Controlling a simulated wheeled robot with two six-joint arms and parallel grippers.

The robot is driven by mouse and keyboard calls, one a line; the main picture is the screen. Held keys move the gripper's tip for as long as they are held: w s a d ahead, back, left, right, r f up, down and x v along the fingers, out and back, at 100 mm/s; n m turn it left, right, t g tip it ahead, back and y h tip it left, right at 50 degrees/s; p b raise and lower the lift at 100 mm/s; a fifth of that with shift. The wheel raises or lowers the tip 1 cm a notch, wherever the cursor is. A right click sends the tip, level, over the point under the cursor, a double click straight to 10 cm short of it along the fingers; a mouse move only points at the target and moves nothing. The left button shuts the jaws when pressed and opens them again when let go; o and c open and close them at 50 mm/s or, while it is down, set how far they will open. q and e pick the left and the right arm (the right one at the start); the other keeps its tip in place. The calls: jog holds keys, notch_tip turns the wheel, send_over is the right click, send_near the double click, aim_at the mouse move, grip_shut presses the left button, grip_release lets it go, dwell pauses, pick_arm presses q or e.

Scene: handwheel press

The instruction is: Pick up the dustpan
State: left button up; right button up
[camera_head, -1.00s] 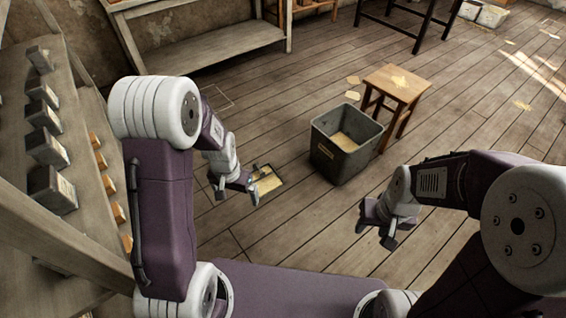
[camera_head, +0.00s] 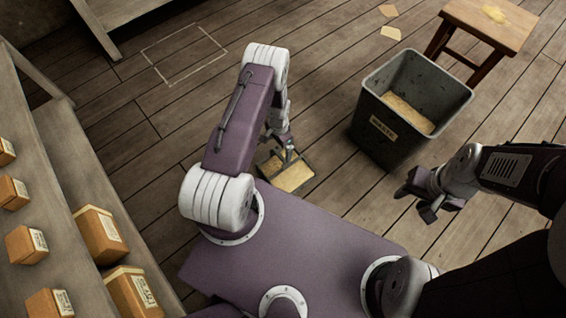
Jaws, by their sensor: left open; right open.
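The dustpan (camera_head: 292,178) lies on the floor just in front of my base, dark-edged with yellowish material in it. My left gripper (camera_head: 287,156) is open and low, right at the dustpan's far side. It overlaps the dustpan in the picture. I cannot tell whether it touches it, and the arm hides part of the dustpan's left side. My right gripper (camera_head: 416,202) is open and empty, in front of the bin and to the right of the dustpan.
A dark grey labelled bin (camera_head: 384,132) with yellowish material inside stands right of the dustpan. A wooden stool (camera_head: 490,25) is behind it. Shelves with orange boxes (camera_head: 100,232) line the left. A marked square (camera_head: 185,54) and bare floor lie at the back left.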

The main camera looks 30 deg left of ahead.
aim_at(280, 155)
pick_arm(q)
notch_tip(280, 155, down, 4)
jog(key=b, duration=0.2)
jog(key=shift+b, duration=0.4)
jog(key=shift+r, duration=0.1)
jog(key=f+b, duration=0.4)
jog(key=f, duration=0.1)
jog(key=shift+s+d+f+b, duration=0.1)
jog(key=shift+s+f+b, duration=0.1)
jog(key=shift+b, duration=0.1)
jog(key=shift+r, duration=0.2)
jog(key=shift+c, duration=0.3)
jog(key=c, duration=1.2)
